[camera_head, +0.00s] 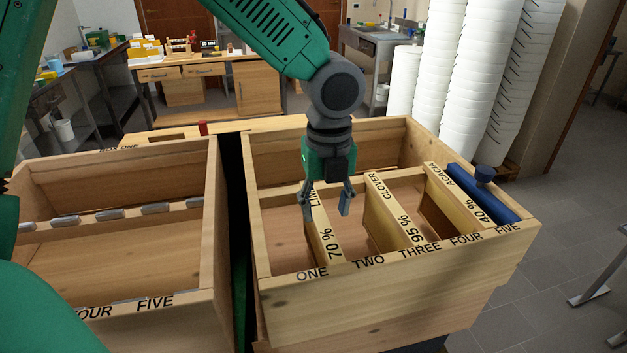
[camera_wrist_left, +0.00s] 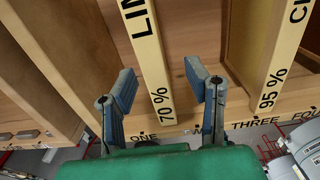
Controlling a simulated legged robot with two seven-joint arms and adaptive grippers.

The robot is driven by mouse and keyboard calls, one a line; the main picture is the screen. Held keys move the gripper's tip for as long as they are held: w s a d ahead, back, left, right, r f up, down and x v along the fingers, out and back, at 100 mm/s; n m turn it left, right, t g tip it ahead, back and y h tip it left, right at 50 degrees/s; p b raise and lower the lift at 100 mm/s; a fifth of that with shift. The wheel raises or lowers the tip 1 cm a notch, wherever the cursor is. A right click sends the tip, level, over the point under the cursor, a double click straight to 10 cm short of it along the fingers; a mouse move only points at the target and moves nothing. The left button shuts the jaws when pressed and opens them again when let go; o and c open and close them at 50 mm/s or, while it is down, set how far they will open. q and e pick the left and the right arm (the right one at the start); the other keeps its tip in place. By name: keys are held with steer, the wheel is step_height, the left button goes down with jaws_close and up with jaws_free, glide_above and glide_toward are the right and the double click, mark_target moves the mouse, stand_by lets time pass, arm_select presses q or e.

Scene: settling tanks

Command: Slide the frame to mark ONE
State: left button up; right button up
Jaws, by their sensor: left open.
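A wooden box (camera_head: 375,305) has the marks ONE to FIVE along its front rim. A frame with a pale top bar reading "LIN… 70 %" (camera_head: 322,232) hangs in it, its front end just right of ONE. It also shows in the left wrist view (camera_wrist_left: 150,65). My left gripper (camera_head: 326,207) is open above this bar, one finger on each side; in the left wrist view the fingers (camera_wrist_left: 166,92) stand apart from it. Part of the bar's lettering is hidden by the gripper. My right gripper is not in view.
A CLOVER 95 % frame (camera_head: 395,215) stands near THREE. An ACACIA 40 % frame (camera_head: 458,200) is further right, beside a dark blue bar with a knob (camera_head: 484,174) near FIVE. A second wooden box (camera_head: 120,250) stands left, across a narrow gap. White stacked tubs (camera_head: 482,80) stand behind.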

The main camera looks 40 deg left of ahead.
mark_target(314, 229)
arm_select(q)
steer(key=f, duration=0.1)
steer(key=d+f, duration=0.1)
steer(key=f, duration=0.1)
steer(key=shift+s, duration=0.15)
steer(key=a+f, duration=0.3)
steer(key=shift+a+f+b, duration=0.15)
steer(key=shift+f+b, duration=0.1)
steer(key=shift+b, duration=0.05)
steer(key=shift+w+a+f, duration=0.15)
steer(key=shift+w+a, duration=0.05)
steer(key=shift+w, duration=0.15)
steer(key=shift+d, duration=0.3)
steer(key=shift+s+d+r, duration=0.2)
steer(key=shift+d+r, duration=0.1)
steer(key=shift+d, duration=0.1)
steer(key=c, duration=0.7)
steer(key=shift+d+r, duration=0.1)
steer(key=shift+d, duration=0.25)
jaws_close()
steer(key=shift+d, duration=0.15)
steer(key=shift+s+a, duration=0.15)
steer(key=shift+a, duration=0.35)
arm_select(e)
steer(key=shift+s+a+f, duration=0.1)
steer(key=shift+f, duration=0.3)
arm_select(q)
steer(key=shift+s, duration=0.1)
